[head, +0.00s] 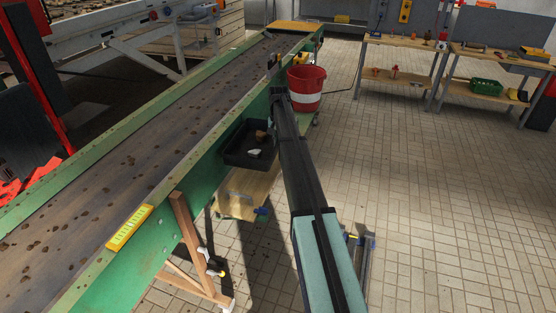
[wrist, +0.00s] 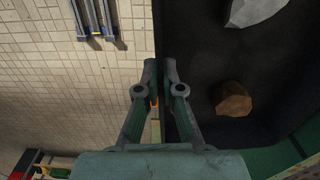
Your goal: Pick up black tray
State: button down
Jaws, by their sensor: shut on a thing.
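The black tray (head: 234,160) is beside the green conveyor's side, left of my arm in the head view. A pale grey stone and a brown lump lie in it. In the wrist view the tray (wrist: 205,45) fills the right half, with the grey stone (wrist: 254,10) and the brown lump (wrist: 233,99) inside. My gripper (wrist: 165,72) is shut on the tray's near wall, one finger on each side of it. In the head view my arm hides the gripper and the tray's right side. I cannot tell whether the tray touches anything below.
The conveyor (head: 120,165) carries scattered brown lumps and runs along the left. A wooden board (head: 246,195) lies below the tray. A red and white bucket (head: 306,90) stands beyond it. Workbenches (head: 405,43) stand at the back right. The tiled floor (head: 440,200) on the right is clear.

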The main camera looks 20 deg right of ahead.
notch_tip(320, 180, up, 14)
jog(key=b, duration=0.2)
jog(key=shift+f, duration=0.2)
